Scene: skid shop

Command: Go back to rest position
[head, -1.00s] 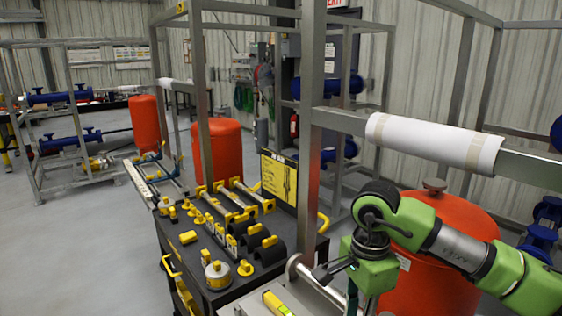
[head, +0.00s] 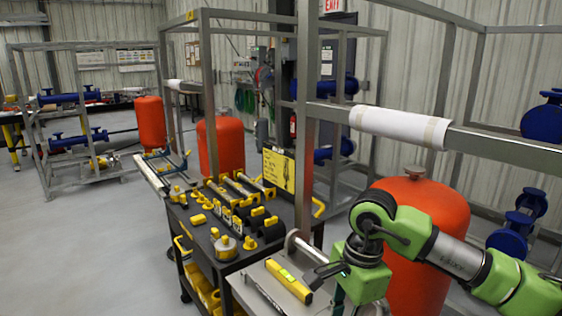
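My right arm comes in from the right with green and grey links. Its gripper (head: 328,272) shows as a dark, thin shape at the left of the green wrist block, near the yellow spirit level (head: 289,280). Most of the fingers are hidden or too small to read, so I cannot tell whether they are open or shut. I see nothing held in it. The level lies on a grey metal surface (head: 258,284) below and left of the gripper. My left gripper is not in view.
A black tool cart (head: 205,262) with yellow and black parts stands left of the arm. A steel frame post (head: 307,120) rises close by, with a white-wrapped beam (head: 398,126). An orange tank (head: 425,205) stands behind the arm. The floor at left is clear.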

